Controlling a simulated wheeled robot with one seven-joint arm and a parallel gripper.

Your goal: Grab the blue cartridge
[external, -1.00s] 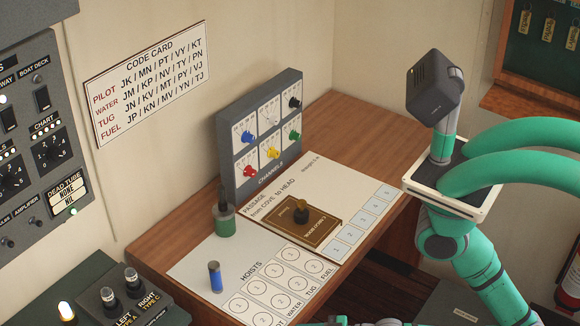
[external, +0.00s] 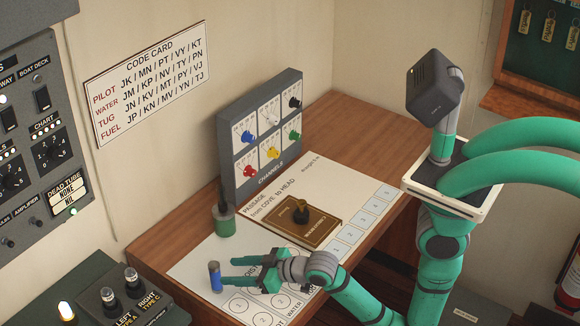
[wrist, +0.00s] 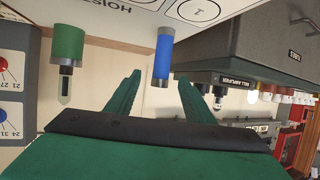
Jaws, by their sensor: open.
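The blue cartridge (external: 215,277) is a small upright cylinder with a grey end, standing on the white sheet near the table's left front edge. It also shows in the wrist view (wrist: 162,58), ahead of and between my fingers. My gripper (external: 233,272) is open, low over the sheet and just right of the cartridge, its fingers pointing at it. In the wrist view my gripper (wrist: 155,85) shows two green fingers spread apart with nothing held. I cannot tell whether the fingertips reach past the cartridge's near side.
A green cylinder with a dark top (external: 224,220) stands behind the cartridge. The grey channel panel (external: 262,135) stands behind.

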